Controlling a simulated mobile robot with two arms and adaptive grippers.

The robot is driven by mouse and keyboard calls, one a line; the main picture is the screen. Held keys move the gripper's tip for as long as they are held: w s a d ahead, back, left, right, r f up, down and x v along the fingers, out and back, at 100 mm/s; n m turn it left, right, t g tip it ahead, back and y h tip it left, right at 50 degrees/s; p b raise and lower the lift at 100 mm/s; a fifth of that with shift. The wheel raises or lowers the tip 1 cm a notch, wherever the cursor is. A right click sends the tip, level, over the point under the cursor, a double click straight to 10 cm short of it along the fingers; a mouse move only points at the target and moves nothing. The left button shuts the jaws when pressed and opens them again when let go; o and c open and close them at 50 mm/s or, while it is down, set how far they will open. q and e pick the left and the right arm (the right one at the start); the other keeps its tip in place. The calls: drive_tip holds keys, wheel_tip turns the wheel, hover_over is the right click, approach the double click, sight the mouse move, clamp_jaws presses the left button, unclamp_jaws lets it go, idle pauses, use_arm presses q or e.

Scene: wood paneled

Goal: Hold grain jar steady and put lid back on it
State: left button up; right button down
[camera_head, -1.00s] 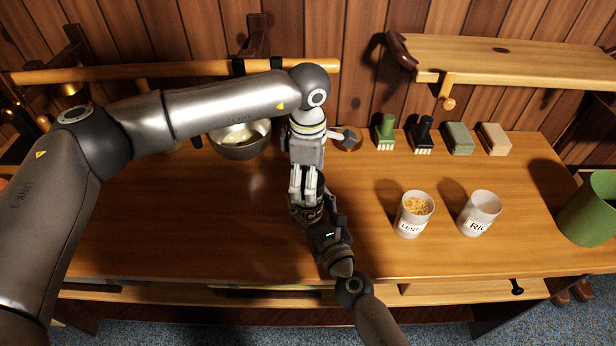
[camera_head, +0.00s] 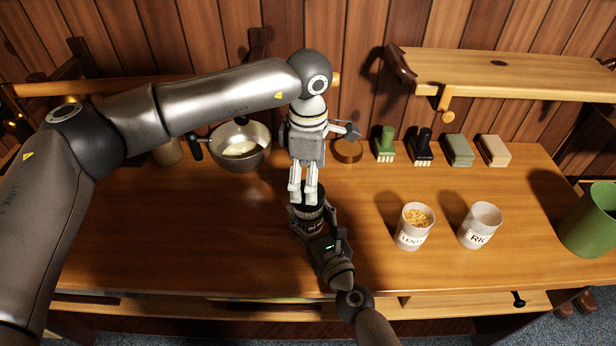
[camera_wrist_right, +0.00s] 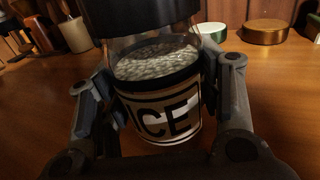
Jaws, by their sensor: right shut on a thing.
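The grain jar (camera_wrist_right: 160,102) is clear, with pale grains inside and a black-and-white label on which "ICE" shows in the right wrist view. My right gripper (camera_wrist_right: 155,90) is shut on it, one finger on each side, and the jar stands on or just above the table. A black lid-like piece (camera_wrist_right: 138,14) is at the jar's top; whether it is seated is not clear. In the head view my left gripper (camera_head: 303,203) points down right over the jar's top, its fingertips at the dark piece. Its grip is hard to make out.
A metal pan (camera_head: 262,135), a round wooden-looking disc (camera_head: 347,152), brushes (camera_head: 385,143) and blocks (camera_head: 493,150) line the back. A green bin (camera_head: 590,225) is far right.

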sight(308, 215)
use_arm(q)
drive_tip(key=n, duration=0.2)
drive_tip(key=r+n, duration=0.1)
drive_tip(key=n, duration=0.1)
drive_tip(key=r+n, duration=0.1)
drive_tip(key=n, duration=0.1)
drive_tip(key=shift+d, duration=0.1)
drive_tip(key=n, duration=0.1)
drive_tip(key=r+n, duration=0.1)
drive_tip(key=n, duration=0.3)
drive_tip(key=shift+r, duration=0.25)
drive_tip(key=shift+f, duration=4.05)
drive_tip(key=c, duration=1)
drive_tip(key=o, duration=1.2)
drive_tip(key=shift+c, duration=0.2)
